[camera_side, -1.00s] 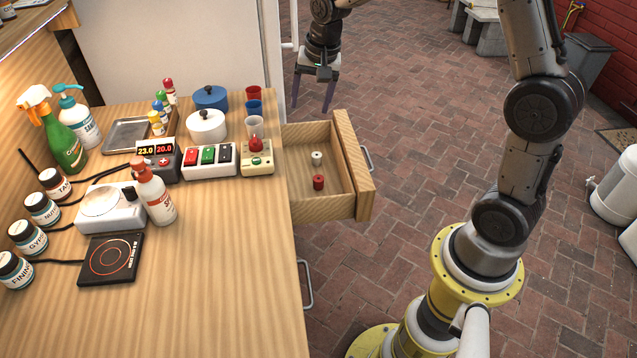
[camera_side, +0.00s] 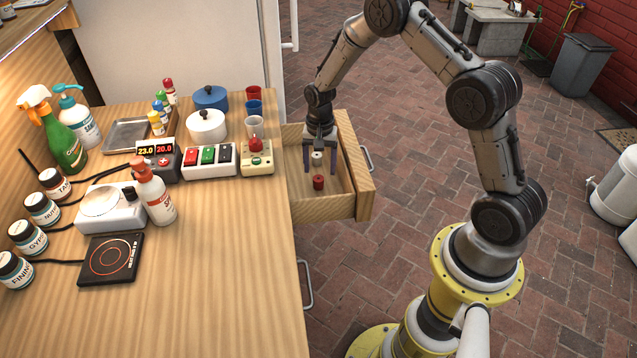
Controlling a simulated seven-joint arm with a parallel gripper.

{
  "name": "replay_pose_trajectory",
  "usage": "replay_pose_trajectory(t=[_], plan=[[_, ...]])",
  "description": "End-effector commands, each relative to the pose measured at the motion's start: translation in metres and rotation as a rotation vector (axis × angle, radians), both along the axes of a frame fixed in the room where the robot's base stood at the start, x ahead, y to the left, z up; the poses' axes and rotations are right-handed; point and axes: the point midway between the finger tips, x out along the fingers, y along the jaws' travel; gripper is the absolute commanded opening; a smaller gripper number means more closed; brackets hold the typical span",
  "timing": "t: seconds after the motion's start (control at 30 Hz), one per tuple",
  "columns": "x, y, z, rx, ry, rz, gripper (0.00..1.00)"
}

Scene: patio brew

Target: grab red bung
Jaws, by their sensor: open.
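The red bung (camera_side: 318,182) stands in the open drawer (camera_side: 330,205), near its front part in the picture. A white bung (camera_side: 317,159) stands just behind it. My gripper (camera_side: 319,170) points down into the drawer with its two purple fingers spread. The fingers are on either side of the white bung in the picture, and the red bung shows just below and between the fingertips. Nothing is held. I cannot tell how high the fingertips are above the drawer floor.
The drawer's front panel (camera_side: 355,165) stands to the right of the bungs. The wooden counter (camera_side: 220,290) is on the left, with a device with a red knob (camera_side: 257,157) and a switch box (camera_side: 209,161) near its edge. Brick floor lies open to the right.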

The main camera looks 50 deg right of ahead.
Motion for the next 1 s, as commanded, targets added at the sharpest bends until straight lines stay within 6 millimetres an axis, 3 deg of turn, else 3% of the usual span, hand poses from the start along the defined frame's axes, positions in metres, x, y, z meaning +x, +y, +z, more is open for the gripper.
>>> replay_pose_trajectory(t=[0.17, 0.43, 0.77, 1.0], plan=[[0.001, 0.000, -0.013, 0.000, 0.002, 0.000, 0.73], [0.005, -0.001, -0.049, 0.000, 0.001, 0.000, 0.73], [0.005, -0.001, -0.055, 0.000, -0.001, 0.000, 0.73], [0.005, -0.001, -0.055, 0.000, -0.001, 0.000, 0.30]])
